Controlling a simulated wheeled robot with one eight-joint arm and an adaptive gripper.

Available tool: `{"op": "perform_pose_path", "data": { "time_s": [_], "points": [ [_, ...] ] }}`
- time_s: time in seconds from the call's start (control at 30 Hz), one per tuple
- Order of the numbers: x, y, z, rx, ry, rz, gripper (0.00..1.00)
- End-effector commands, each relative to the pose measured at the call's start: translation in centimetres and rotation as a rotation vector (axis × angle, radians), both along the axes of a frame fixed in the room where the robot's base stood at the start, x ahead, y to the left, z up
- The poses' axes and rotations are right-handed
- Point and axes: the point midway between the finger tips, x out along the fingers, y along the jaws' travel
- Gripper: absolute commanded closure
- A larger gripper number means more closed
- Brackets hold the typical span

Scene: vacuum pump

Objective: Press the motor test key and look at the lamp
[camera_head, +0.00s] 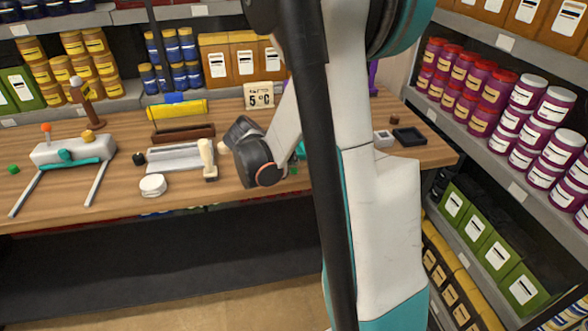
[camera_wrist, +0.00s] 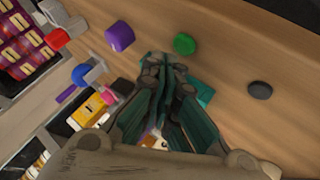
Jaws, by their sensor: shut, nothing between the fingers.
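My gripper (camera_wrist: 166,64) is shut and empty in the wrist view, its teal fingers together above the wooden table. A round green knob-like piece (camera_wrist: 185,43) shows just beyond the fingertips; I cannot tell whether they touch. A purple cylinder (camera_wrist: 119,36) lies to their left and a dark disc (camera_wrist: 260,90) to their right. A teal piece (camera_wrist: 204,93) is partly hidden behind the fingers. I cannot tell which piece is the motor test key or the lamp. In the head view my arm hides the fingers and part of the table.
The wooden table (camera_head: 120,185) holds a pale device (camera_head: 62,150) with an orange-tipped lever at the left, a grey device (camera_head: 175,160) and a white puck (camera_head: 152,185). A black tray (camera_head: 409,136) is at the right. Stocked shelves stand behind and at the right.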

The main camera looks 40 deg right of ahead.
Motion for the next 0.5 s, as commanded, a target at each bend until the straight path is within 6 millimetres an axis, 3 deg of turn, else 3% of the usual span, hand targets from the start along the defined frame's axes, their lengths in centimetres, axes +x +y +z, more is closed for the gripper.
{"op": "perform_pose_path", "data": {
  "time_s": [0.27,0.5],
  "points": [
    [0.0,0.0,0.5,0.0,0.0,0.0,1.0],
    [0.0,0.0,2.6,0.0,0.0,0.0,1.0]
  ]
}}
